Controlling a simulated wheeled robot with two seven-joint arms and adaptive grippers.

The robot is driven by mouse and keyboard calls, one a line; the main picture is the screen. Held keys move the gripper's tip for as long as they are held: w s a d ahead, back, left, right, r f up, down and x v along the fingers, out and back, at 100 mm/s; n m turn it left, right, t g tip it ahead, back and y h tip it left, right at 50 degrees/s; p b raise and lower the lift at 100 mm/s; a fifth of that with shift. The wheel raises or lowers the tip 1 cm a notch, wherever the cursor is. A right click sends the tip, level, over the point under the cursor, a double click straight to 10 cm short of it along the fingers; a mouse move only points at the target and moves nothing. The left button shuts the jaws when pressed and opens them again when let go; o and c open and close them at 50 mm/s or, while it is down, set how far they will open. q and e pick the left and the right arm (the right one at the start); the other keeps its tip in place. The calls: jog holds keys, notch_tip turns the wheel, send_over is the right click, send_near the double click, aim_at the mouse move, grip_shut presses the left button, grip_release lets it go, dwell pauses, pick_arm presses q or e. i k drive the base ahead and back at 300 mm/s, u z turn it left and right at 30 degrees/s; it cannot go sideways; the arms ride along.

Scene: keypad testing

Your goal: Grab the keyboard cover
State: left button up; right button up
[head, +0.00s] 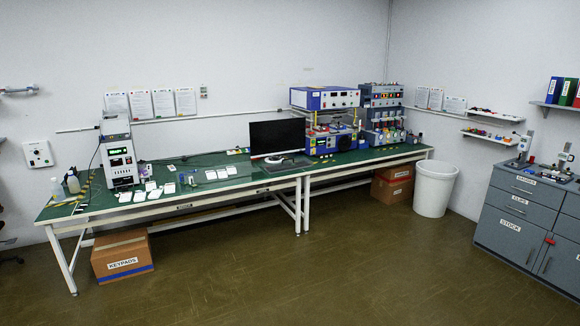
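Several small white pieces lie on the left part of the green-topped bench, among them one near the middle of the group (170,188) and one farther right (211,175). They look like keypads or covers, but they are too small to tell which is the keyboard cover. Neither of my grippers is in view.
The long green bench (240,183) runs along the back wall, with a black monitor (277,136) and blue instruments (325,98) on it. A keypads box (122,257) sits beneath. A white bin (435,188) and grey cabinets (525,215) stand right. The floor in front is clear.

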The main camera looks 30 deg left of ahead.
aim_at(290, 164)
jog(key=u, duration=0.1)
jog(key=i, duration=0.75)
jog(key=u, duration=0.4)
jog(key=i, duration=2.55)
jog(key=u, duration=0.8)
jog(key=i, duration=2.1)
jog(key=u, duration=0.45)
jog(key=i, duration=2.15)
jog(key=u, duration=0.15)
